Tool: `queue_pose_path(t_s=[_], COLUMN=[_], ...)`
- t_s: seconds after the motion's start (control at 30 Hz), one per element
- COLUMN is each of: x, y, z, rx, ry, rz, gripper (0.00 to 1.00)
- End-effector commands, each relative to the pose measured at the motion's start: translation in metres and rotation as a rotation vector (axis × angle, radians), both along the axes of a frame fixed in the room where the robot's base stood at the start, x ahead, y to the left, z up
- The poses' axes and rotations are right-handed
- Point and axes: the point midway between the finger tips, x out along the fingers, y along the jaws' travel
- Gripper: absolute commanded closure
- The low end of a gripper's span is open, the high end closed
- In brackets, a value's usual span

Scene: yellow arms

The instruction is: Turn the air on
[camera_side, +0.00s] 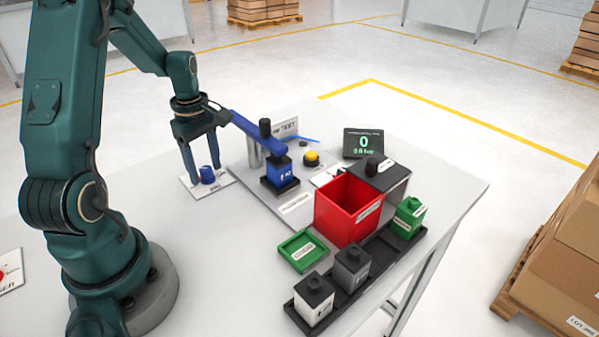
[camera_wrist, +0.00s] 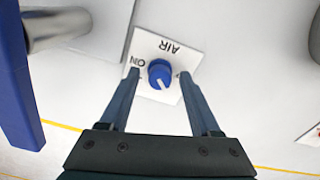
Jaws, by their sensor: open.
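The blue air knob (camera_wrist: 160,72) sits on a white plate (camera_wrist: 172,47) marked AIR, with ON at the left in the wrist view. The knob's white pointer line faces the bottom of that view, slightly right, away from ON. In the side view the knob (camera_side: 207,174) is at the table's left, below my gripper (camera_side: 205,173). My gripper is open, with one finger on each side of the knob in the wrist view (camera_wrist: 159,74). A gap shows between each finger and the knob; the exact height is hard to tell.
A blue clamp-like device (camera_side: 279,172) stands right of the knob; its arm (camera_side: 250,133) reaches near my gripper. A yellow button (camera_side: 311,158), a display (camera_side: 363,143) reading 0, a red bin (camera_side: 340,212) and a rack (camera_side: 372,268) of small containers stand farther right.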

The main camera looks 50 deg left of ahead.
Motion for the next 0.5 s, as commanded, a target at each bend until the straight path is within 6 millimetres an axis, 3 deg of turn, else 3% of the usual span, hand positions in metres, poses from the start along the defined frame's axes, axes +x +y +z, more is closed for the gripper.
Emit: queue_pose_path(t_s=[0.07, 0.1, 0.23, 0.27, 0.5], x=[0.0000, 0.0000, 0.0000, 0.0000, 0.0000], y=[-0.0001, -0.0001, -0.0001, -0.0001, -0.0001], z=[0.0002, 0.0002, 0.0003, 0.0003, 0.0005], rx=[0.000, 0.000, 0.000, 0.000, 0.000], ry=[0.000, 0.000, 0.000, 0.000, 0.000], rz=[0.000, 0.000, 0.000, 0.000, -0.010], gripper=[0.36, 0.44, 0.94, 1.00, 1.00])
